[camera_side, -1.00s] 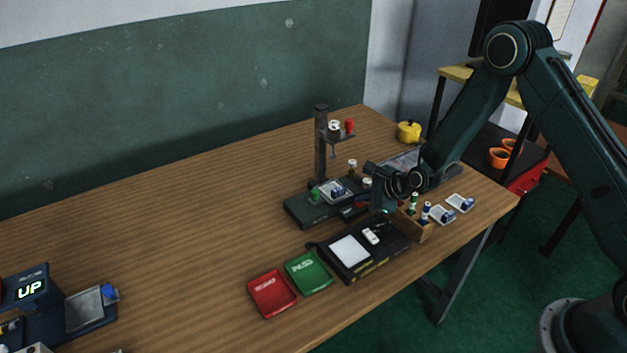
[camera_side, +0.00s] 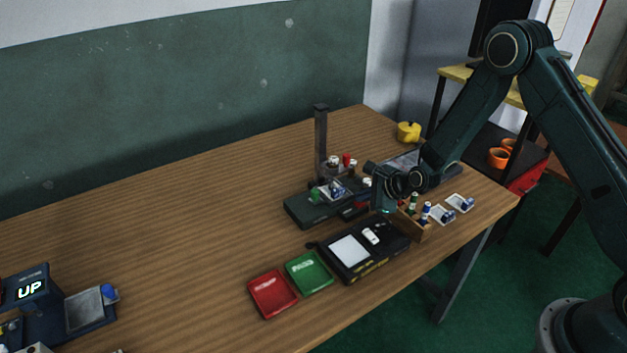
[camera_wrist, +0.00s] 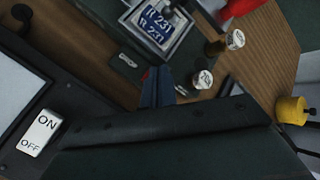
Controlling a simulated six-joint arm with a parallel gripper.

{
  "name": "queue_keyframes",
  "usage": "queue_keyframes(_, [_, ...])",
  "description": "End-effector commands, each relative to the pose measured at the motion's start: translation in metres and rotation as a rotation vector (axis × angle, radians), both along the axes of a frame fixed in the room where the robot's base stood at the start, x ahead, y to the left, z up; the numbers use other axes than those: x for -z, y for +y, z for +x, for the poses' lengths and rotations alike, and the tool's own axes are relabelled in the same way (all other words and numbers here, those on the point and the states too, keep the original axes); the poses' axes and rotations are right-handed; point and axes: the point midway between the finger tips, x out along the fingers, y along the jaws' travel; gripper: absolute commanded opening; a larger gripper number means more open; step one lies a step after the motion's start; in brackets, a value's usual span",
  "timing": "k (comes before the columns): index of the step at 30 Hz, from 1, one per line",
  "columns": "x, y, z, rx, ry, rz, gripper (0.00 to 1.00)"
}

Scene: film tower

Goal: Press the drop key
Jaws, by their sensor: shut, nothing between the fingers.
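The film tower stands towards the back right of the table in the side view, with its dark post (camera_side: 321,130) upright on a dark base (camera_side: 305,211). Its carriage, carrying a red knob (camera_side: 347,159), is low on the post, close over a tray on the base. My gripper (camera_side: 380,205) is low at the right end of the base. In the wrist view my shut, empty gripper (camera_wrist: 157,88) points down at the base. A small red patch (camera_wrist: 145,75), perhaps the drop key, shows beside the fingertips, mostly hidden by them. Contact cannot be made out.
A light box (camera_side: 347,250) with a white ON/OFF switch (camera_wrist: 40,132) lies in front of the base. Green (camera_side: 310,272) and red (camera_side: 272,293) trays are to its left. White-topped canisters (camera_wrist: 203,80) stand near my fingers. The table's left middle is clear.

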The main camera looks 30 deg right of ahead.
Motion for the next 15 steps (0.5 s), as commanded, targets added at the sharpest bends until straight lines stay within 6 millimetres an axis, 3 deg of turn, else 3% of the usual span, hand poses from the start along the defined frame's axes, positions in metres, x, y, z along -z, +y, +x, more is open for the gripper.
queue_keyframes(15, [-0.0113,0.0001,-0.0002,0.0,0.0,0.0,0.0])
